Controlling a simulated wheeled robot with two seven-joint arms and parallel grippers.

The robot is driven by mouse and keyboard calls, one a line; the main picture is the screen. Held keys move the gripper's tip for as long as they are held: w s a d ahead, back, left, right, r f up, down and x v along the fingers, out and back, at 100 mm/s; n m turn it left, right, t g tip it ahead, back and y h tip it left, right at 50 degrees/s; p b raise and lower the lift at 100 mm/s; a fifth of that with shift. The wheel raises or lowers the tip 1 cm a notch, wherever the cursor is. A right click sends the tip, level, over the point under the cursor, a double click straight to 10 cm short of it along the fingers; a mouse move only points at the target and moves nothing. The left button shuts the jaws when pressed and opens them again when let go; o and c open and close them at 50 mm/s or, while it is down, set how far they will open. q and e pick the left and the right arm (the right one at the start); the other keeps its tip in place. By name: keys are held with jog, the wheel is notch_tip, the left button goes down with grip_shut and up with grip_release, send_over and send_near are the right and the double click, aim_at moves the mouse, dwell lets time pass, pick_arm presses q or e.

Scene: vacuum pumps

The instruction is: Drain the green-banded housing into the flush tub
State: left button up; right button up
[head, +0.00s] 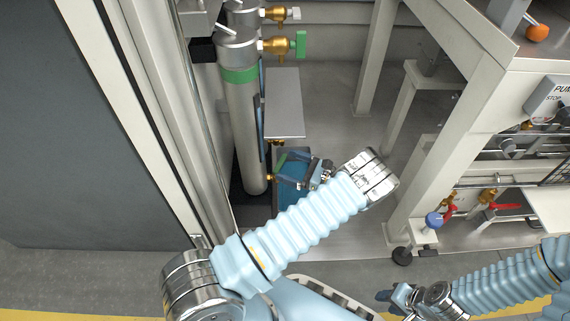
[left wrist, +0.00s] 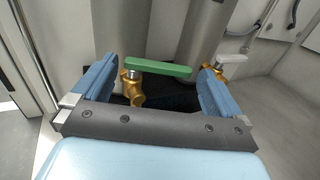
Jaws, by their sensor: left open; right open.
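The green-banded housing (head: 242,125) stands upright at the left of the head view. Low on it is a brass drain valve (left wrist: 132,90) with a green lever (left wrist: 158,68), lying crosswise in the left wrist view. My left gripper (head: 279,171) is open at this valve. Its blue fingers (left wrist: 156,80) are on either side of the valve and lever, with no grip visible. A blue tub (head: 291,203), apparently the flush tub, sits low beneath my left gripper, partly hidden by my arm. My right gripper (head: 388,297) is open at the lower right, away from the housing.
A second housing (head: 241,14) stands behind. A brass valve with a green handle (head: 300,45) sits on the banded housing's top. A grey plate (head: 285,103) lies beside the housing. A frame with red-handled valves (head: 491,203) stands at right. Floor between is clear.

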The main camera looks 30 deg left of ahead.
pick_arm(q)
jog(key=shift+s+a, duration=0.15)
jog(key=shift+a, duration=0.95)
jog(key=shift+c, duration=0.2)
jog(key=c, duration=1.2)
jog(key=shift+o, duration=0.2)
jog(key=shift+d, duration=0.1)
